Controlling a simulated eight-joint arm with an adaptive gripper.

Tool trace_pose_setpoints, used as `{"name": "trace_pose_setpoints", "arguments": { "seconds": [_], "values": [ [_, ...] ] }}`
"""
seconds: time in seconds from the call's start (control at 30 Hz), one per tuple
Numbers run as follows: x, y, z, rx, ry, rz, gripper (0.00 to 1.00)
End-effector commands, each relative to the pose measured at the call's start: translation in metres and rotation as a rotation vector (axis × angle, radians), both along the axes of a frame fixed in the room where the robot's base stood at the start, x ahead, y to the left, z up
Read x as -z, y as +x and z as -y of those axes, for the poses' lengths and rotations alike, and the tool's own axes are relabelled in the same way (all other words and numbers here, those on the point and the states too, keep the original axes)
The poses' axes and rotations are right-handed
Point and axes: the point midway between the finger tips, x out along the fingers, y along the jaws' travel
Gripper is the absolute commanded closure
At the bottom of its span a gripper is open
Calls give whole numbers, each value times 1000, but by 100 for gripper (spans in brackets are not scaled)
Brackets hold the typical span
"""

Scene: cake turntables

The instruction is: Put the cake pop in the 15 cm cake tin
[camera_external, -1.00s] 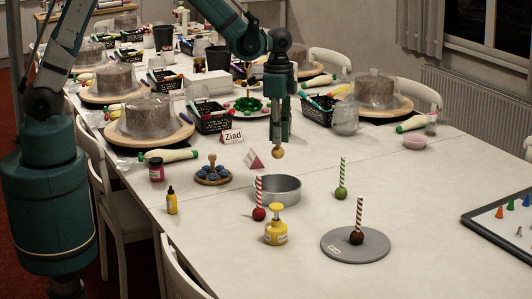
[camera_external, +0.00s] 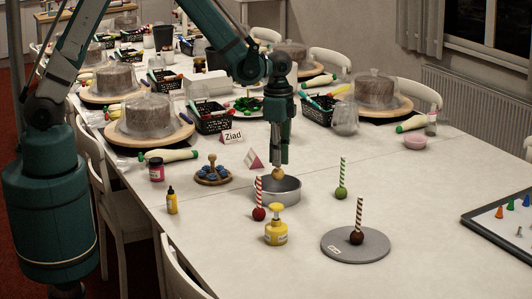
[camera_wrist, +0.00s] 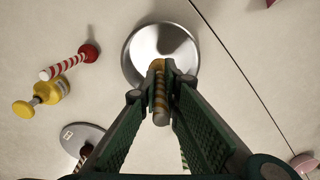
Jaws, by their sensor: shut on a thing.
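My gripper (camera_external: 281,160) is shut on the stick of an orange-yellow cake pop (camera_external: 277,174). The cake pop hangs ball down, with its striped stick up between the fingers; it also shows in the wrist view (camera_wrist: 160,106). The round silver cake tin (camera_external: 280,196) stands on the white table, apparently empty. The ball is at the height of the tin's back rim, over its opening or just behind it; I cannot tell whether it touches. In the wrist view the fingers overlap the near part of the tin (camera_wrist: 150,43).
A brown cake pop (camera_external: 356,236) stands on a grey disc (camera_external: 340,247). The right tabletop is mostly free.

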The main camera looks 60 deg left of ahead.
Motion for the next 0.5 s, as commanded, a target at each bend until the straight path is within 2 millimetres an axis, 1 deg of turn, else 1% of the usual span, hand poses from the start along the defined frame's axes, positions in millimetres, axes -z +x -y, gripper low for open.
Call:
{"name": "trace_pose_setpoints", "arguments": {
  "seconds": [0.03, 0.1, 0.5],
  "values": [
    [6, 0, 0, 0, 0, 0, 100],
    [12, 1, 0, 0, 0, 0, 100],
    [44, 0, 0, 0, 0, 0, 100]
  ]
}}
